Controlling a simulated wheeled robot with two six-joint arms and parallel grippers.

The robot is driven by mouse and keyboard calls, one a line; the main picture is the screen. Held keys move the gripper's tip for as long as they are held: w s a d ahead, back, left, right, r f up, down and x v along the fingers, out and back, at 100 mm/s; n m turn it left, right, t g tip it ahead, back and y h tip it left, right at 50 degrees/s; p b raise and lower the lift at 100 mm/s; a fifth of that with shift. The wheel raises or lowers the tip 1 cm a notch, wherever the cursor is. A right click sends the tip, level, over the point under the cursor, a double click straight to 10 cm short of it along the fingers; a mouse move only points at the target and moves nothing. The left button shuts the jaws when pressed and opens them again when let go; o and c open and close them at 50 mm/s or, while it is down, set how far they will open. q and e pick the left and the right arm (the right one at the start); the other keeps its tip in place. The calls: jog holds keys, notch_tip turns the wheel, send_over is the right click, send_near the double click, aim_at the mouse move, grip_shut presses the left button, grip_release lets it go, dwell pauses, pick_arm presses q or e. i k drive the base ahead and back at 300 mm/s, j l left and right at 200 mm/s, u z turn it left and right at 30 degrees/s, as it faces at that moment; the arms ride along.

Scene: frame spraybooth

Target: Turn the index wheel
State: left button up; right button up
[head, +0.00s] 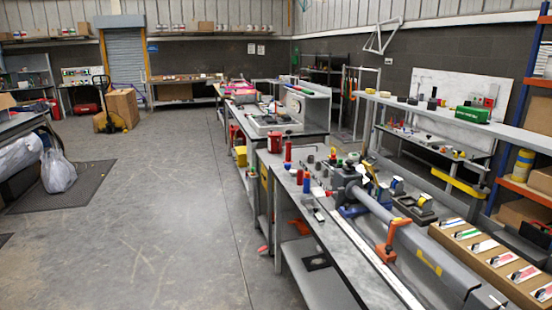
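I cannot pick out an index wheel for certain. A long grey beam-like fixture (425,255) lies along the near bench at the lower right. A rounded grey head (345,178) sits at its far end, with blue parts beside it. An orange clamp-like piece (392,238) stands against the fixture's left side. Neither of my grippers shows in the head view.
Open grey floor (170,220) lies left; a pallet truck (108,115) stands far back.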

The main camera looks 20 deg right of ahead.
aim_at(348, 168)
jog(key=i+j, duration=0.1)
jog(key=i, duration=0.7)
jog(key=i+j+z, duration=0.1)
jog(key=i, duration=0.75)
